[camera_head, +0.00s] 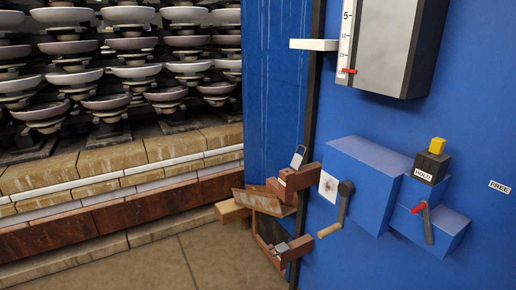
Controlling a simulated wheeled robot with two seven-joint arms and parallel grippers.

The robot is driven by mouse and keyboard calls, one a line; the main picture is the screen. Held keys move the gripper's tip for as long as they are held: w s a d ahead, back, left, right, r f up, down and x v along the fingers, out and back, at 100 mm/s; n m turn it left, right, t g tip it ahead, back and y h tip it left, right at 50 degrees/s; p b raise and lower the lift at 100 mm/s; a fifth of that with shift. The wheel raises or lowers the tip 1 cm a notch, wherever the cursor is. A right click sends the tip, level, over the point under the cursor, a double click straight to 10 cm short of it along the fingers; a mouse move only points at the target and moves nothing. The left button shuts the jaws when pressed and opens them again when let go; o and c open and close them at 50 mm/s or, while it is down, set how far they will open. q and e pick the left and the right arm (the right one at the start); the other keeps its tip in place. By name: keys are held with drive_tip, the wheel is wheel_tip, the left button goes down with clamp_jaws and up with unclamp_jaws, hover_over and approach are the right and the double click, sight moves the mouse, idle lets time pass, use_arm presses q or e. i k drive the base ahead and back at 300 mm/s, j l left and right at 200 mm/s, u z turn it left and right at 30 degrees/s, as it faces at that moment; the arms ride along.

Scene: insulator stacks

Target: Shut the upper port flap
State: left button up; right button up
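On the narrow edge of the blue cabinet (262,90), at lower centre, a reddish-brown upper port (305,177) juts out to the left. A tilted brown plate (262,202), which looks like its flap, hangs out from it at a slant and appears open. A small grey loop (298,158) stands on top of the port. A similar brown lower port (292,250) sits below, with a small grey piece on it; whether its flap is open I cannot tell. Neither of my grippers shows in the head view.
Right of the ports, a crank with a wooden handle (329,230), a blue box (365,175), a yellow-topped "HOLD" block (437,145) and a red-handled lever (428,222) stick out. A gauge box (385,45) is above. Insulator stacks (130,60) fill the left. Floor is clear at lower left.

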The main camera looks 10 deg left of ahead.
sight(298, 159)
drive_tip(key=i+j+z, duration=1)
drive_tip(key=j+z, duration=0.2)
drive_tip(key=i+j+z, duration=0.15)
drive_tip(key=j+z, duration=0.15)
drive_tip(key=j, duration=0.25)
